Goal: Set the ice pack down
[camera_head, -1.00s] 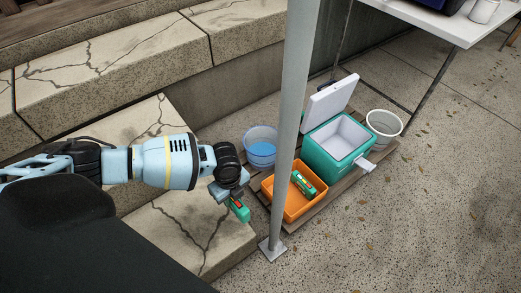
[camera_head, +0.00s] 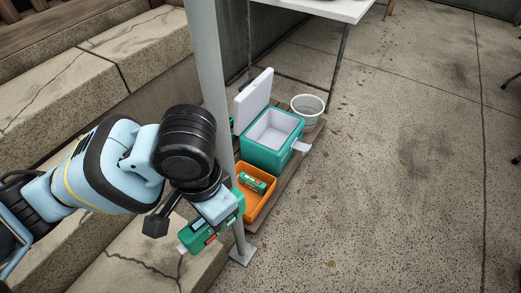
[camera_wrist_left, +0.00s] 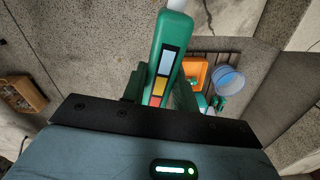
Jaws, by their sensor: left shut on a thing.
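My left gripper (camera_head: 217,220) is shut on a green ice pack (camera_head: 203,238) with a coloured label strip. It holds the pack in the air, in front of the pole's foot in the head view. The ice pack also fills the upper middle of the left wrist view (camera_wrist_left: 171,45). A second green ice pack (camera_head: 253,183) lies in an orange bin (camera_head: 259,208). An open teal cooler (camera_head: 262,156) stands behind the bin, its white lid (camera_head: 254,100) raised; the visible part of its inside looks empty. My right gripper is out of view.
A grey pole (camera_head: 208,70) stands between the stone steps and the bin. The bin and cooler sit on a wooden pallet (camera_head: 291,178) beside a white bucket (camera_head: 307,118). The wrist view shows a blue bucket (camera_wrist_left: 229,80). A white table (camera_head: 335,8) stands behind.

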